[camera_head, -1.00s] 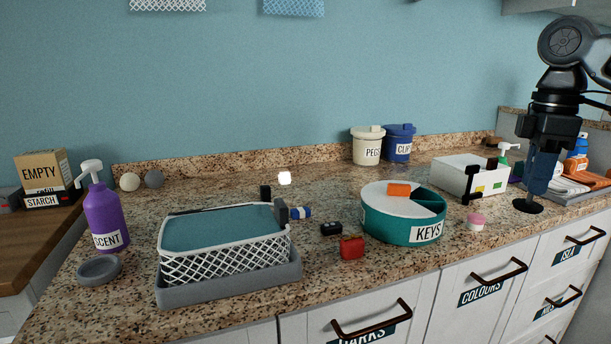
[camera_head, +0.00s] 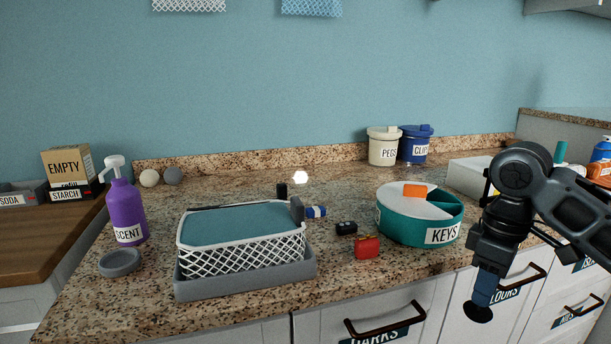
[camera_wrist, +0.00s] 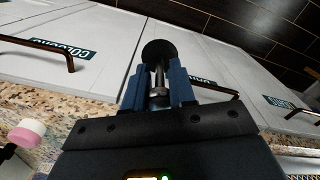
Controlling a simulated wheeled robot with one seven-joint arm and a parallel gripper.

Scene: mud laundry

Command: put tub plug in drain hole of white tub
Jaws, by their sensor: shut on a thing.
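The tub plug (camera_head: 478,313) is a black disc. My gripper (camera_head: 486,290) is shut on it and points down in front of the cabinet fronts, at the right of the head view. In the wrist view the black disc (camera_wrist: 157,49) shows beyond the blue fingertips (camera_wrist: 159,88), with a metal stem between them. A white box-like container (camera_head: 467,174) stands on the counter behind my arm, which partly hides it. I cannot tell whether it is the white tub, and no drain hole shows.
A round teal KEYS tub (camera_head: 398,230) stands on the counter left of my gripper. A wire basket in a grey tray (camera_head: 245,284) and a purple bottle (camera_head: 126,213) are further left. Cabinet handles (camera_head: 386,320) stick out below the counter edge.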

